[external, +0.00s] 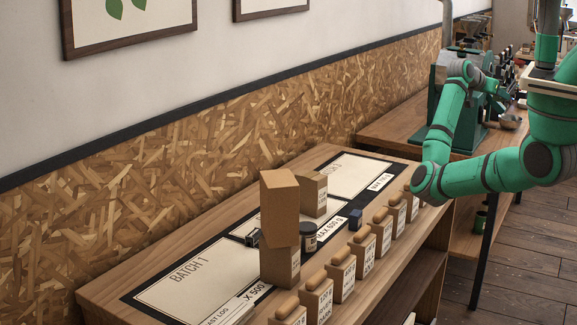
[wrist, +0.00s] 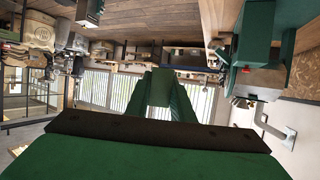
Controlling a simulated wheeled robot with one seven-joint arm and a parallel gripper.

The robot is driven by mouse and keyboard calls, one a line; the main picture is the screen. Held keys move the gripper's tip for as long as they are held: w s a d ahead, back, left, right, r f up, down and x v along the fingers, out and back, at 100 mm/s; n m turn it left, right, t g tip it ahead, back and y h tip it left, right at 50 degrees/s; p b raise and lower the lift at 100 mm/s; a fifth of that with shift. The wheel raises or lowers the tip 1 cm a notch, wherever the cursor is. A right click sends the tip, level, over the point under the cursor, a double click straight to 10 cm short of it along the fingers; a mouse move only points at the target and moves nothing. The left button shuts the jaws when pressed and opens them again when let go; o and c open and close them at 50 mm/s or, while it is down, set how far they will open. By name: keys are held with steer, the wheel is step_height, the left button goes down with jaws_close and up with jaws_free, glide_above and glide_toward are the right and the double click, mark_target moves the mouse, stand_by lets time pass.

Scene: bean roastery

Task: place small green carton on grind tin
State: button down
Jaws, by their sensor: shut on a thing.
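My gripper (external: 500,93) is at the back right in the external view, beside the green machine and far from the display table. In the wrist view it is shut on a small green carton (wrist: 160,88); green on green makes their edges hard to separate. In the external view the carton cannot be made out. The grind tin (external: 308,238), a small dark round tin with a pale label, stands on the table among cardboard boxes. Its top shows in the external view.
A tall brown box (external: 280,206) sits askew on another brown box (external: 279,266), left of the tin. A third box (external: 312,193) stands behind. The BATCH 1 mat (external: 190,283) is largely clear.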

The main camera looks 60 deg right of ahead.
steer(key=s+a+f+m+g+y, duration=0.2)
steer(key=s+f+m+g, duration=0.2)
steer(key=s+f, duration=2.5)
steer(key=s+a+f, duration=0.1)
steer(key=a+f, duration=0.2)
steer(key=f, duration=0.6)
steer(key=w+a+f+n+t+h, duration=0.1)
steer(key=w+a+f+n+t, duration=0.2)
steer(key=w+a+f, duration=0.95)
steer(key=w+a+f+n+t+h, duration=0.25)
steer(key=w+a+f, duration=0.65)
steer(key=w+f, duration=0.6)
steer(key=w+a+f+n+t, duration=0.1)
steer(key=a+f, duration=0.4)
steer(key=a, duration=0.3)
steer(key=w+a+f+n+t, duration=0.2)
steer(key=a+f, duration=0.2)
steer(key=a, duration=0.4)
steer(key=s+a+f+n+t, duration=0.1)
steer(key=s+a+f+t, duration=0.1)
steer(key=a, duration=0.7)
steer(key=s+a+f+n+t, duration=0.2)
steer(key=s+a+f, duration=0.2)
steer(key=a, duration=0.4)
steer(key=s+a+f+n+t, duration=0.1)
steer(key=s+a+f+t, duration=0.1)
steer(key=a, duration=0.7)
steer(key=shift+s+a+f+n+y, duration=0.35)
steer(key=shift+s+f+y, duration=0.1)
steer(key=shift+s+f, duration=0.15)
